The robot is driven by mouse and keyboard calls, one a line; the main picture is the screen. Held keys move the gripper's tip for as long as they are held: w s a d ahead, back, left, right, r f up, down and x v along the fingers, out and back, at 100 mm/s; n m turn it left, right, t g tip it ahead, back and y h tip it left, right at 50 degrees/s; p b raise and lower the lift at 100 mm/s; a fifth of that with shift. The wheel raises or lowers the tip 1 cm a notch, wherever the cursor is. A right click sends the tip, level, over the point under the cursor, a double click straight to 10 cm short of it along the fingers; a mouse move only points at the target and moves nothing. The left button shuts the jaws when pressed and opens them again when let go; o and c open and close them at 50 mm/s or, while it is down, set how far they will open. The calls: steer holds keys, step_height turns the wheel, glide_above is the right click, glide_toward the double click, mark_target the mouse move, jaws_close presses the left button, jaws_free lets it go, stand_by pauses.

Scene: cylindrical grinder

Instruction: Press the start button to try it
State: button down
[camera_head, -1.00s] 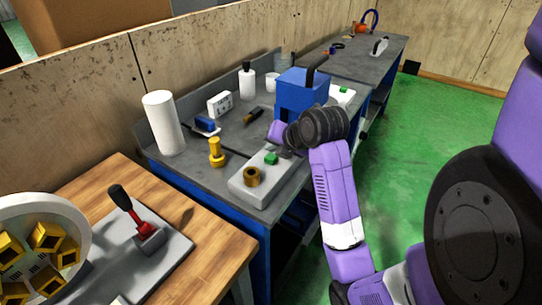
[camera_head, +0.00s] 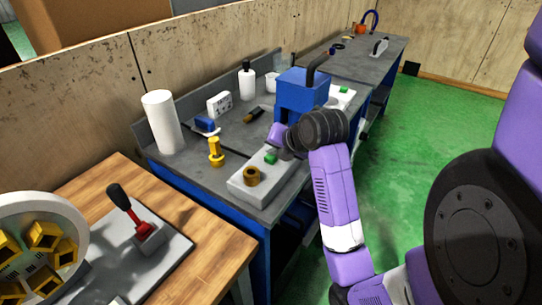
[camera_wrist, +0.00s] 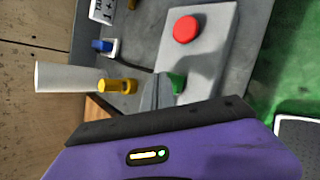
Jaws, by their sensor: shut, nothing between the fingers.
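A light grey control box (camera_head: 238,185) lies on the near grey bench. It carries a green button (camera_head: 271,158) and a brass-coloured ring (camera_head: 251,176). In the wrist view the green button (camera_wrist: 178,82) is beside my fingertips, and a round red button (camera_wrist: 185,28) sits farther along the box. My gripper (camera_head: 286,153) is shut and empty, low over the box. In the wrist view its grey fingers (camera_wrist: 158,82) point at the box just left of the green button. I cannot tell whether they touch the box or the button.
A yellow brass piece (camera_head: 216,152), a white cylinder (camera_head: 162,123) and a blue item (camera_head: 204,124) stand left of the box. A blue machine housing (camera_head: 302,90) stands behind my wrist. A wooden table (camera_head: 205,225) with a red-based lever (camera_head: 143,230) is in front.

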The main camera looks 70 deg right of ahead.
mark_target(273, 158)
steer(key=shift+f+b, duration=0.4)
steer(key=shift+f, duration=0.2)
stand_by(0.3)
steer(key=shift+r, duration=0.1)
steer(key=shift+r+p, duration=0.9)
steer(key=shift+r, duration=0.1)
step_height(273, 158, up, 5)
steer(key=p, duration=0.4)
stand_by(1.0)
